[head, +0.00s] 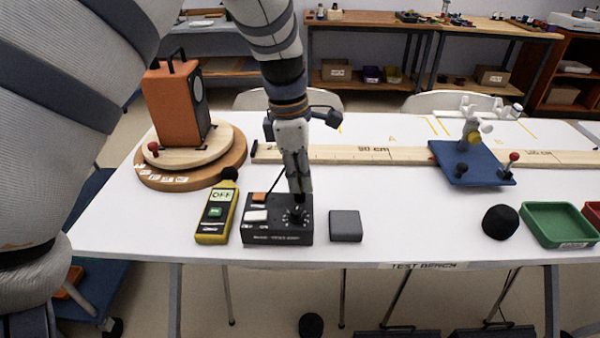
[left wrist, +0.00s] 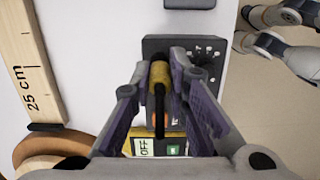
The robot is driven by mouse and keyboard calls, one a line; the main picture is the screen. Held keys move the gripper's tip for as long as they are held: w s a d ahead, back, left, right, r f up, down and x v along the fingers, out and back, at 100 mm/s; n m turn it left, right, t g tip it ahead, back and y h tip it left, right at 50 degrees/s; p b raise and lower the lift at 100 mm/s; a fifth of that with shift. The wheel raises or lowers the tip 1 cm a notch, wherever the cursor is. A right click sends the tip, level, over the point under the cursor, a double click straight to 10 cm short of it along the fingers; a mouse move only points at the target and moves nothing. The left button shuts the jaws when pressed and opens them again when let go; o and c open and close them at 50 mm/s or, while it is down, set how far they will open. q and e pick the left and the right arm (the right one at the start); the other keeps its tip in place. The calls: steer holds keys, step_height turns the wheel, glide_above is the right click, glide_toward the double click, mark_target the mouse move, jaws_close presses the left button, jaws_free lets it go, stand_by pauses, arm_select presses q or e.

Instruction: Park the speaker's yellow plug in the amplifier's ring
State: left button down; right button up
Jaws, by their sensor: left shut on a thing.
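The black amplifier (head: 278,238) stands near the table's front edge, with an orange button, a white button and a dial on top. My left gripper (head: 298,190) points down just above its dial side. In the left wrist view my left gripper (left wrist: 160,78) is shut on the yellow plug (left wrist: 160,73), and a black cable runs from it. The amplifier (left wrist: 155,43) lies behind the plug there. The gripper hides part of the amplifier's top, and I cannot make out the ring. The orange speaker (head: 172,105) stands on a round wooden turntable (head: 185,178).
A yellow meter (head: 215,215) lies left of the amplifier, and a grey block (head: 345,226) lies right of it. A wooden ruler rail (head: 400,153) runs behind, with a blue stand (head: 465,165). A black ball (head: 500,222) and green tray (head: 550,240) are at right.

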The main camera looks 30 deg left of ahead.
arm_select(q)
steer(key=shift+f, duration=0.2)
steer(key=c, duration=1.5)
jaws_free()
steer(key=shift+o, duration=0.2)
step_height(320, 180, up, 12)
steer(key=a, duration=0.1)
steer(key=shift+s+a, duration=0.15)
steer(key=shift+s, duration=0.3)
